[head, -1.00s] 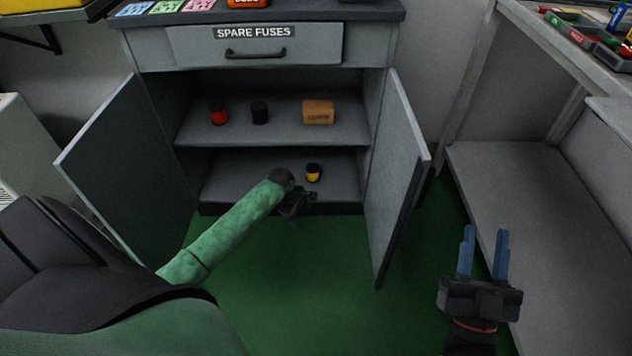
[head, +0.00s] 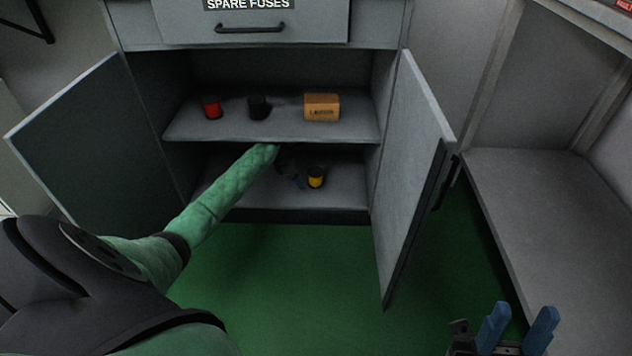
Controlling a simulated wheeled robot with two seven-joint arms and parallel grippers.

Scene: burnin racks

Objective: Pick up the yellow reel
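The yellow reel (head: 316,178), yellow with dark ends, stands on the bottom shelf of the open cabinet. My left arm reaches in from the left, its green forearm passing below the middle shelf. My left gripper (head: 299,181) is on the bottom shelf just left of the reel, mostly dark and in shadow. A bit of blue finger shows beside the reel; whether it touches the reel or how far the fingers are apart I cannot tell. My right gripper (head: 518,325) is at the lower right, blue fingers apart and empty.
The middle shelf (head: 350,130) above the reel holds a red reel (head: 212,107), a black reel (head: 258,107) and a cardboard box (head: 322,107). The left door (head: 80,140) and right door (head: 415,180) stand open. A grey bench (head: 560,220) is at right; the green floor is clear.

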